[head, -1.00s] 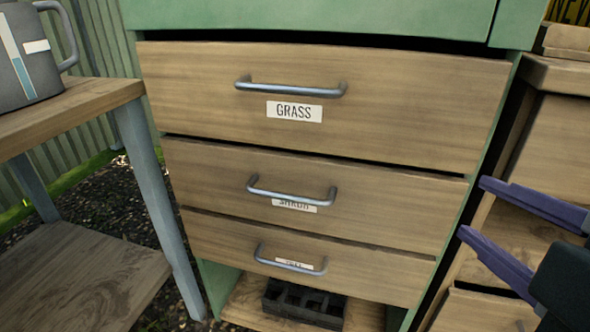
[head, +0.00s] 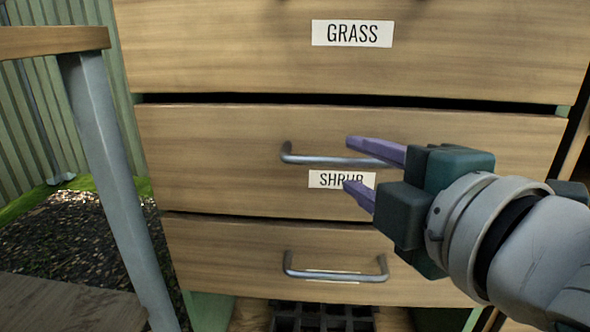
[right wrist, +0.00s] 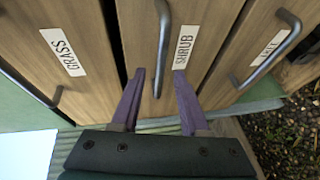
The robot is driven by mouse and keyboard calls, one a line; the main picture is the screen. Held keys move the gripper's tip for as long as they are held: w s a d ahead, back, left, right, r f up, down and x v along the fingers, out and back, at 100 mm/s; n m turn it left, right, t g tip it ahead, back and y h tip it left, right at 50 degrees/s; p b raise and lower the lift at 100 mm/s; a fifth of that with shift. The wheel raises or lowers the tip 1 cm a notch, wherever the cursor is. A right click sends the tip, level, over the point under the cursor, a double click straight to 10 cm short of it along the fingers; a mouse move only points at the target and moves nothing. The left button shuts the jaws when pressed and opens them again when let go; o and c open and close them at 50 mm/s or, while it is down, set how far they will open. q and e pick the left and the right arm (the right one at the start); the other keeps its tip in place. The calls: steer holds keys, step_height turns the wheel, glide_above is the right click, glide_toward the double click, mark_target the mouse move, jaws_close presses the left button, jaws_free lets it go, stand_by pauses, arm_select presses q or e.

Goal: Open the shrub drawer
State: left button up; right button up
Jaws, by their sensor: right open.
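The shrub drawer (head: 220,160) is the wooden middle drawer, shut, with a white SHRUB label (head: 340,179) below its grey bar handle (head: 325,160). My right gripper (head: 350,163) is open in front of this drawer, one purple finger above the handle's line and one below, over part of the label. In the right wrist view the drawer's handle (right wrist: 162,45) runs toward the gap between the two open fingers (right wrist: 158,80). The gripper hides the handle's right end in the head view. I cannot tell whether the fingers touch it. My left gripper is not in view.
The grass drawer (head: 220,50) is above and another shut drawer (head: 215,255) with a bar handle is below. A black cell tray (head: 320,318) sits beneath. A table with a grey leg (head: 110,170) stands at the left.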

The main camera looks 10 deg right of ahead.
mark_target(349, 164)
steer(key=shift+b+x, duration=0.5)
steer(key=shift+x, duration=1.3)
steer(key=shift+a, duration=0.1)
jaws_close()
steer(key=shift+f, duration=0.1)
